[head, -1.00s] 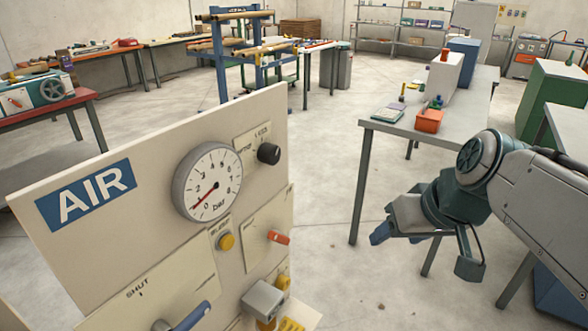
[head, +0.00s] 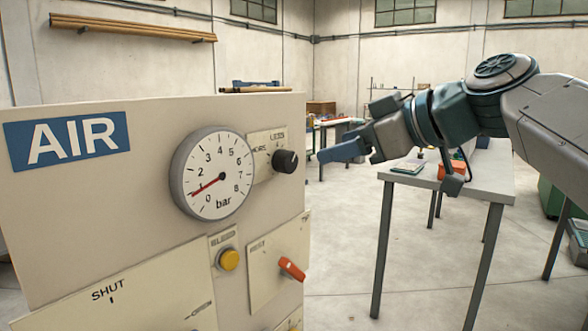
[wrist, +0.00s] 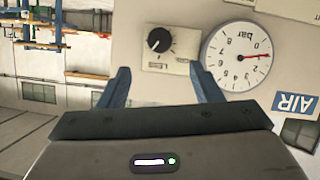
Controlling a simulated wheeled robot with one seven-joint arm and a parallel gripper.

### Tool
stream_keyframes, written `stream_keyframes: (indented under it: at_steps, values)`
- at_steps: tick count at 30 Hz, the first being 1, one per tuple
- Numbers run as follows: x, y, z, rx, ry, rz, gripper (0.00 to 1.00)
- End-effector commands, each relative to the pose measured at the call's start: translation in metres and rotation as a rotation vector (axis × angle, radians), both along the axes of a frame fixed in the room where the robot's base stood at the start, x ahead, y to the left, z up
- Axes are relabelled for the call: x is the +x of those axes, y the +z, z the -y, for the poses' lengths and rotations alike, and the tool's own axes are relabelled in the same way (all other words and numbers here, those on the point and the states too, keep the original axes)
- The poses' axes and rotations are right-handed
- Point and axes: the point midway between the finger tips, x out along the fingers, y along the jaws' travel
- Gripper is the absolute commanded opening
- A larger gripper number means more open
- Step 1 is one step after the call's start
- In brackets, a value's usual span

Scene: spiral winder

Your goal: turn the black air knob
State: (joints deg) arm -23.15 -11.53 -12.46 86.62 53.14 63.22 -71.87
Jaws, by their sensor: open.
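The black air knob (head: 285,161) sticks out at the right edge of the beige AIR panel (head: 120,230), right of the round bar gauge (head: 213,174). The gauge's red needle points near the low end. The knob also shows in the wrist view (wrist: 160,41), with a white line on its face, on a small label plate. My gripper (wrist: 160,70) is open and empty there. Its two blue fingers stand apart, with the knob beyond their tips and roughly between them. In the head view my gripper (head: 338,151) is right of the knob, clear of it; one finger hides the other.
Below the knob are a yellow button (head: 228,260) and an orange-red lever (head: 292,269) on the same panel. A grey table (head: 470,185) with an orange bin (head: 452,168) stands behind my arm. Open floor lies between panel and table.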

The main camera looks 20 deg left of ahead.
Motion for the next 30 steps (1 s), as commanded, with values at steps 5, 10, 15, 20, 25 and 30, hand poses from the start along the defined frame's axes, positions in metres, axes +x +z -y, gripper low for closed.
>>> stream_keyframes:
  at_steps: [5,10,15,20,25,30]
  values:
    - [0.017,-0.018,-0.033,-0.003,0.002,-0.005,0.59]
    - [0.032,-0.03,-0.062,-0.002,0.001,-0.003,0.59]
    - [0.043,-0.04,-0.083,-0.003,0.0,-0.004,0.59]
    - [0.048,-0.043,-0.093,-0.001,-0.002,-0.002,0.59]
    - [0.049,-0.044,-0.095,-0.001,-0.002,-0.002,0.59]
    - [0.049,-0.044,-0.095,-0.002,-0.002,-0.002,0.53]
